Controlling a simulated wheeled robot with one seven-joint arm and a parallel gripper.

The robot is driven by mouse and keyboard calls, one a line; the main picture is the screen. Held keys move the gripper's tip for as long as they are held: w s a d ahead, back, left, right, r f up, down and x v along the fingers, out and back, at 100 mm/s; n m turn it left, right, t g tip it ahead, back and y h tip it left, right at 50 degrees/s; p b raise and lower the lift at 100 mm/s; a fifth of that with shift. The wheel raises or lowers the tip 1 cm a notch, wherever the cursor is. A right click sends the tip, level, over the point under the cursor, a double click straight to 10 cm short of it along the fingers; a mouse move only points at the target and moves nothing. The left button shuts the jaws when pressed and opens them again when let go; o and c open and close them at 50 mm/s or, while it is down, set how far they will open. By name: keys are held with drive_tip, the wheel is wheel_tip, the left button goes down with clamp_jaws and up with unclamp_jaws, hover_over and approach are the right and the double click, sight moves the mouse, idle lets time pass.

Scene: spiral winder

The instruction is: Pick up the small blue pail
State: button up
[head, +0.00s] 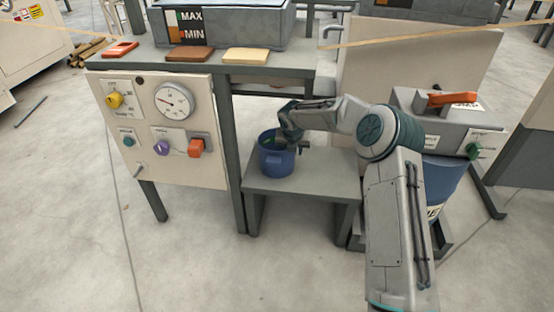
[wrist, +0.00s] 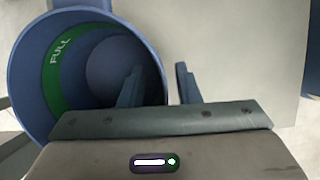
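The small blue pail (head: 275,160) stands upright on a low grey table, left of my arm's end. In the wrist view the pail (wrist: 27,75) fills the left side, its mouth facing the camera, with a green band marked FULL inside. It looks empty. My gripper (wrist: 158,70) is at the pail's rim. One finger is inside the pail and the other is outside, with the wall between them. The fingers are apart, and gaps show between them and the wall. In the head view my gripper (head: 286,143) is partly hidden at the pail's right rim.
The low grey table (head: 320,180) has free room right of the pail. A post (head: 233,150) and a control panel (head: 165,130) stand to the left. A higher bench (head: 290,62) is behind. A large blue drum (head: 440,185) stands right of my arm.

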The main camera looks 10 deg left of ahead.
drive_tip(key=shift+w+f, duration=0.15)
drive_tip(key=shift+f, duration=0.1)
clamp_jaws()
